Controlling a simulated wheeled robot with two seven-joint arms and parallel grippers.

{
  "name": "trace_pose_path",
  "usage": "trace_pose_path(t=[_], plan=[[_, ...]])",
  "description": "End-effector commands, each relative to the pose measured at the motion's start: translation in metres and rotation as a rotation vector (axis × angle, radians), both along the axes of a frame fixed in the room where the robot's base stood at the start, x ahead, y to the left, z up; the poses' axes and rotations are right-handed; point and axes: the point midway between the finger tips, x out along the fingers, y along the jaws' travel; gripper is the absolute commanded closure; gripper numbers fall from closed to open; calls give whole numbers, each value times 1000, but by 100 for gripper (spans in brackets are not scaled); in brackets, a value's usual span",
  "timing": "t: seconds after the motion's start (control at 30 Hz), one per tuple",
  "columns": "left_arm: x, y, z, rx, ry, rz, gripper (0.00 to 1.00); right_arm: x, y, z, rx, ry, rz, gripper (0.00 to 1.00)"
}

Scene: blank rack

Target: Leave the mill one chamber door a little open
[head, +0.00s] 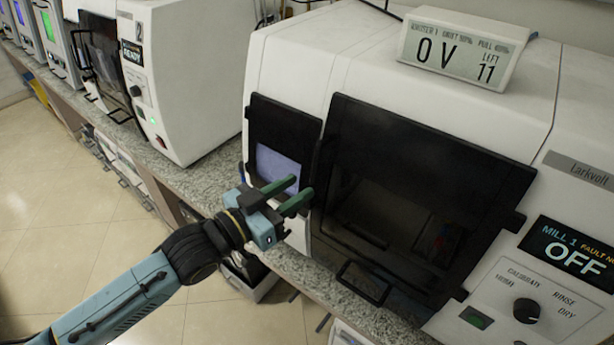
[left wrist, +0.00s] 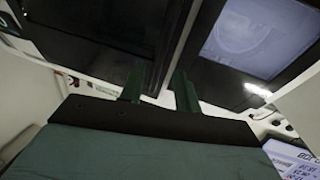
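Mill one is the large white machine with a sign (head: 575,247) reading MILL 1 and OFF. Its chamber door (head: 420,150) is a wide dark panel with a window and brackets on its right side. A dark upright bar (head: 318,170) runs along its left edge. I see no clear gap at the door, but cannot tell whether it is fully shut. My left gripper (head: 301,188) is open, its green fingers pointing at the door's left edge. In the left wrist view the fingers (left wrist: 159,82) stand apart with nothing visible between them. My right gripper is out of view.
A panel with a pale screen (head: 276,167) sits left of the door. A loop handle (head: 363,284) sticks out below the door. A display box (head: 463,50) reading 0 V and LEFT 11 stands on top. Another mill (head: 185,80) stands further left.

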Motion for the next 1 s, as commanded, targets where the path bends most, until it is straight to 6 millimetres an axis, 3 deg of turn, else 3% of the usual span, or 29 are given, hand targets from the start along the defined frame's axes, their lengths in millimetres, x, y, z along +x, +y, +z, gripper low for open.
trace_pose_path(t=[0.23, 0.6, 0.87, 1.0], plan=[[22, -24, 0, 0, 0, -1, 68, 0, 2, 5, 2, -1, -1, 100], [26, -28, -1, 1, 1, 0, 68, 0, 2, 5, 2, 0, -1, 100], [25, -28, -1, 1, 1, 0, 100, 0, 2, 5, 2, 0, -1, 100], [25, -28, -1, 1, 1, -1, 100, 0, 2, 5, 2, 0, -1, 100]])
